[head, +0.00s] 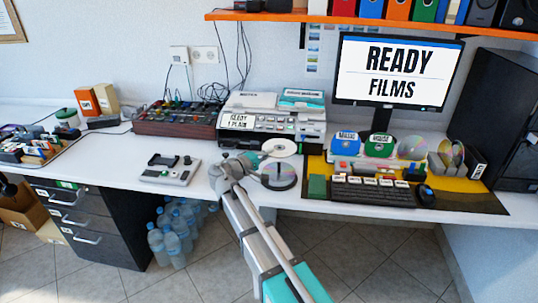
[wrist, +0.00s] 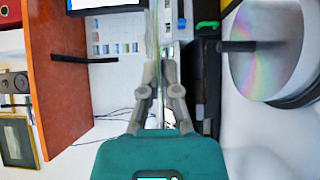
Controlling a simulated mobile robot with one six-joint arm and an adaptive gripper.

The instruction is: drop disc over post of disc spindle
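A pale silver disc (head: 279,147) is held level above the disc spindle (head: 279,183) in the head view. My gripper (head: 259,157) holds it by its near-left edge. In the wrist view, which is turned sideways, the held disc (wrist: 153,30) shows edge-on as a thin strip between the fingers of my gripper (wrist: 160,68). The spindle's dark post (wrist: 238,46) stands up through a shiny disc (wrist: 262,75) resting on the spindle. A gap shows between the held disc and the post's tip. The held disc's hole is not clear in the wrist view.
A printer-like machine (head: 272,122) stands behind the spindle. On the right, a yellow-and-dark mat (head: 484,201) bears a keyboard (head: 374,191), disc cases and upright discs. A grey control box (head: 170,170) lies to the left. An orange shelf (head: 300,17) runs above.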

